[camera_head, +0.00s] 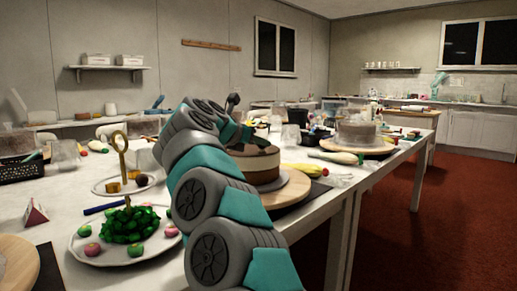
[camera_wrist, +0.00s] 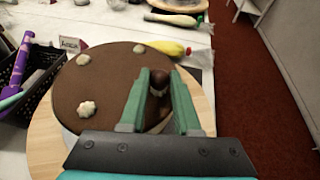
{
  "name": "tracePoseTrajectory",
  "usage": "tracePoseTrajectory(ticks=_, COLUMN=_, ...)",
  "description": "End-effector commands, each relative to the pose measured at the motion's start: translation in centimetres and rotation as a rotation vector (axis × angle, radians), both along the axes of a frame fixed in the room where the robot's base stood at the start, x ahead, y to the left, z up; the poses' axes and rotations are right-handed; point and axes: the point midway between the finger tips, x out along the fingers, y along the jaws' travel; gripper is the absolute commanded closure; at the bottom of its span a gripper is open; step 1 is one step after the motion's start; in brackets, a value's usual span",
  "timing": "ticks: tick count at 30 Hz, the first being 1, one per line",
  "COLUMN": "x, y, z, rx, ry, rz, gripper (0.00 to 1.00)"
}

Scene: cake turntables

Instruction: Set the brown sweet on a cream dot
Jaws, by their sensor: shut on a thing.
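My gripper (camera_wrist: 160,74) is shut on a brown sweet (camera_wrist: 158,80), dark and round, held between the green fingers. It is over the right part of the brown-topped cake (camera_wrist: 105,85) in the wrist view. Whether the sweet touches the cake is unclear. Cream dots show on the cake top: one at the front left (camera_wrist: 87,109), one at the far left (camera_wrist: 83,60) and one at the far edge (camera_wrist: 139,48). The fingers hide part of the top. In the head view the cake (camera_head: 262,168) stands behind my arm, and the sweet in my gripper is not distinguishable.
The cake rests on a wooden turntable (camera_wrist: 42,140). A yellow piping bag (camera_wrist: 168,48) and a pale one (camera_wrist: 172,19) lie beyond it. A black basket (camera_wrist: 22,80) stands left. A plate of green and pink sweets (camera_head: 88,252) and a gold-handled stand (camera_head: 122,160) are left of my arm.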

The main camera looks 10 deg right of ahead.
Motion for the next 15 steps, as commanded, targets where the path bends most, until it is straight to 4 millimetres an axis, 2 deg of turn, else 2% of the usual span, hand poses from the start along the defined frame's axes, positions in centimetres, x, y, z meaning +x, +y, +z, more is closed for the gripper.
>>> tracePoseTrajectory(ticks=3, x=-0.03, y=0.00, z=-0.87, rx=0.000, ry=0.000, rz=0.001, gripper=1.00)
tracePoseTrajectory(ticks=15, x=-0.03, y=0.04, z=-1.25, rx=-0.001, ry=-0.001, rz=0.000, gripper=1.00)
